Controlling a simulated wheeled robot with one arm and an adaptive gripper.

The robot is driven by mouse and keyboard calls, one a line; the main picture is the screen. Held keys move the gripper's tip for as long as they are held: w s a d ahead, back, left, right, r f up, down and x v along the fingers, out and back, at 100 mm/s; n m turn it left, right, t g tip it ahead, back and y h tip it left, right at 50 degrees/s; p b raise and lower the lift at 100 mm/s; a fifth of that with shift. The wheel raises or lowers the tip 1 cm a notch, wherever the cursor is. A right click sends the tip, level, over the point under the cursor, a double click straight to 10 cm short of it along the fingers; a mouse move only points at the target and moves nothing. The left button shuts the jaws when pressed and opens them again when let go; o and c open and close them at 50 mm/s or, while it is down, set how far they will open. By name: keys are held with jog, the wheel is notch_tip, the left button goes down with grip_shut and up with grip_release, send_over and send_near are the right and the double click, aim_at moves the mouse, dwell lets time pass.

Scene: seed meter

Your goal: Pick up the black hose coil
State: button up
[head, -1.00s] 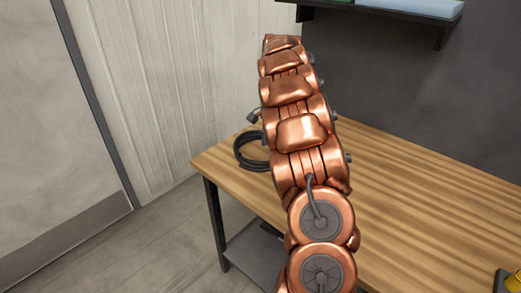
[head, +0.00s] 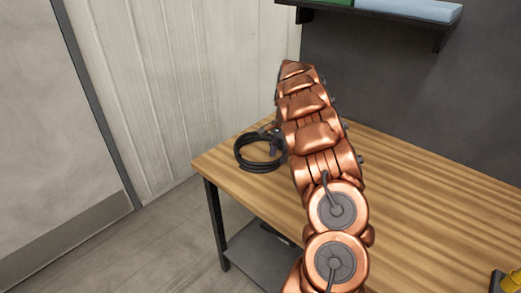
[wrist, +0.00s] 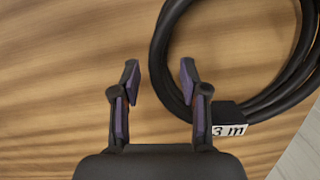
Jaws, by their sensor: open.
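The black hose coil (head: 258,153) lies flat on the wooden table near its left corner in the head view. In the wrist view the coil (wrist: 157,55) fills the upper right, with a dark block bearing a white "3 m" label (wrist: 229,131) on its near side. In the head view my arm hides most of the gripper, which shows only as a dark part by the coil's right side.
A wall shelf (head: 375,12) with a green and a light blue item hangs at the back. A yellow and black object (head: 510,282) is at the lower right.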

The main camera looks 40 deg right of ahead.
jog(key=shift+a+f+p, duration=0.15)
jog(key=shift+f+p, duration=0.1)
jog(key=shift+f, duration=0.6)
jog(key=shift+a+f+p, duration=0.15)
jog(key=shift+f+p, duration=0.1)
jog(key=shift+f, duration=0.6)
grip_shut()
